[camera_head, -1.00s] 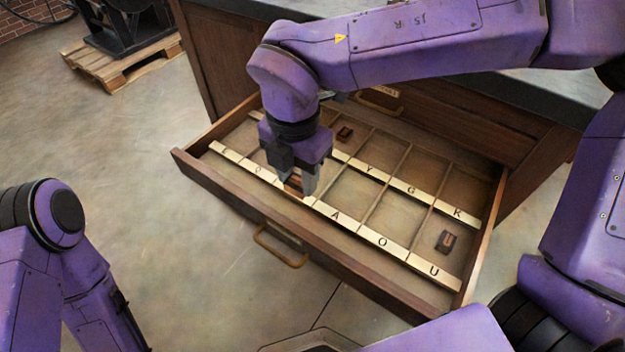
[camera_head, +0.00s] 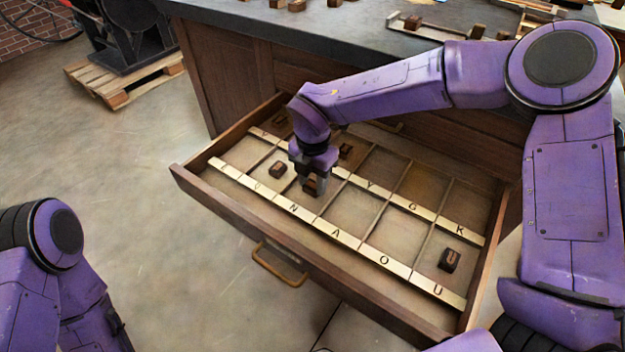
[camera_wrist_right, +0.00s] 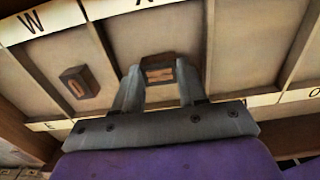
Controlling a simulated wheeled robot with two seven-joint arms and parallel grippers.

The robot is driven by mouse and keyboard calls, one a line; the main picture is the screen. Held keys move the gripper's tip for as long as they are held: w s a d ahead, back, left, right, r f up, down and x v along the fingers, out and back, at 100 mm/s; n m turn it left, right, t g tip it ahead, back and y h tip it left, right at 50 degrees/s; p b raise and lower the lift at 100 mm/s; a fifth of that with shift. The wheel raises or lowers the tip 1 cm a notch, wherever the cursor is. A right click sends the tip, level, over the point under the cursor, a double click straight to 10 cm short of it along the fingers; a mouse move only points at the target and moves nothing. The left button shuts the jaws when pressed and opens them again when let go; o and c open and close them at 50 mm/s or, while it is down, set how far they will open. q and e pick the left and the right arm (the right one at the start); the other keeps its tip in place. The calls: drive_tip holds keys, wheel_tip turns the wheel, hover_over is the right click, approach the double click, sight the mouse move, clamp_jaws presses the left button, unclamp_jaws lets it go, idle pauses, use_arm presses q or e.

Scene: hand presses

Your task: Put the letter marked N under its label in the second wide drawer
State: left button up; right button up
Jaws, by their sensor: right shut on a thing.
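The wide drawer (camera_head: 215,198) is pulled out, with two rows of lettered compartments. In the head view my right gripper (camera_head: 309,187) points down into the front-row compartment behind the N label (camera_head: 293,208), shut on a small dark brown letter block (camera_head: 312,184). In the right wrist view that block (camera_wrist_right: 159,75) sits between the two fingertips (camera_wrist_right: 158,88); I cannot read its mark, nor tell whether it touches the drawer floor. The gripper body hides the N label there. My left gripper is out of view; only its arm shows at lower left.
Another block (camera_head: 278,168) lies one compartment to the left, also seen in the right wrist view (camera_wrist_right: 79,83). One block (camera_head: 345,151) lies in the back row and one (camera_head: 450,259) behind the U label. Thin wooden dividers separate compartments. More blocks lie on the countertop (camera_head: 340,32).

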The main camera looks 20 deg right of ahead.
sight(313, 185)
drive_tip(key=o, duration=1)
wheel_tip(313, 185, up, 12)
drive_tip(key=shift+r+p, duration=0.15)
drive_tip(key=shift+p, duration=0.85)
